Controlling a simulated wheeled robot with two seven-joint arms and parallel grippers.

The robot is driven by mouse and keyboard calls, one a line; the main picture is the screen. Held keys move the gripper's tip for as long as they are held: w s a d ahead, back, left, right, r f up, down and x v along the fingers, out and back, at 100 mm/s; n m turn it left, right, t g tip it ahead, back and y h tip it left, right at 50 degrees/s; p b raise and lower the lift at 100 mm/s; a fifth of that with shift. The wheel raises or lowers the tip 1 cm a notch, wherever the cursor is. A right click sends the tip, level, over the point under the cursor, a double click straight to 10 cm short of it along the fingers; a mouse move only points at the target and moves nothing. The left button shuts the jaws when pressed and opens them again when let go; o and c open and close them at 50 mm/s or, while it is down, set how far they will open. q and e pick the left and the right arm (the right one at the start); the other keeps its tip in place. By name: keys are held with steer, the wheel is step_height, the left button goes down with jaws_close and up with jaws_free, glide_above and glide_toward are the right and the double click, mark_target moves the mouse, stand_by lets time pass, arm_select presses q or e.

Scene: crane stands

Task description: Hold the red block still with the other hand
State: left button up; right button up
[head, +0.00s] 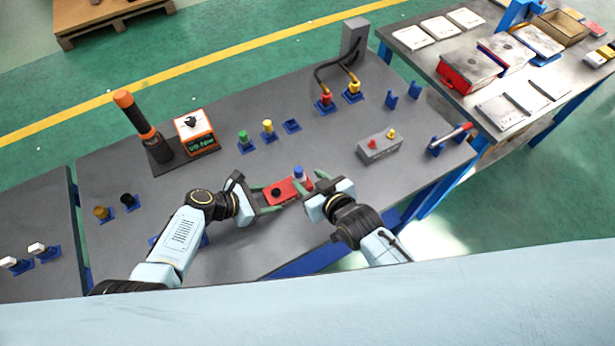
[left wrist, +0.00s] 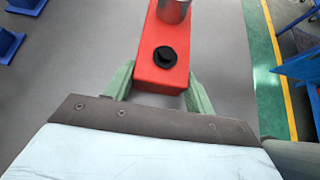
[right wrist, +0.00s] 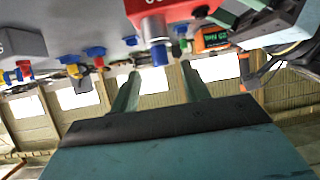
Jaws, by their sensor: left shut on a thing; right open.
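The red block (head: 284,192) lies at the middle of the near side of the grey table. It has a black round part on top and a silver cylinder with a blue cap (head: 298,171) standing at its far right end. My left gripper (head: 268,201) is shut on the red block's near end, one green finger on each side in the left wrist view (left wrist: 158,84). My right gripper (head: 315,182) is open and empty, close to the block's right end. In the right wrist view the blue cap (right wrist: 158,55) shows just ahead of the open fingers.
A grey box (head: 379,149) with red and yellow knobs stands to the right. Green, yellow and blue pieces (head: 267,133) stand in holders behind the block. An orange-topped post (head: 135,112) and a display box (head: 196,131) are at back left. Table surface around the block is clear.

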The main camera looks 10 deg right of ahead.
steer(key=shift+s+d+r, duration=0.1)
steer(key=shift+s, duration=0.05)
steer(key=v, duration=1.2)
arm_select(q)
steer(key=o, duration=1.3)
steer(key=shift+c, duration=0.2)
steer(key=v, duration=1.2)
steer(key=shift+s, duration=0.1)
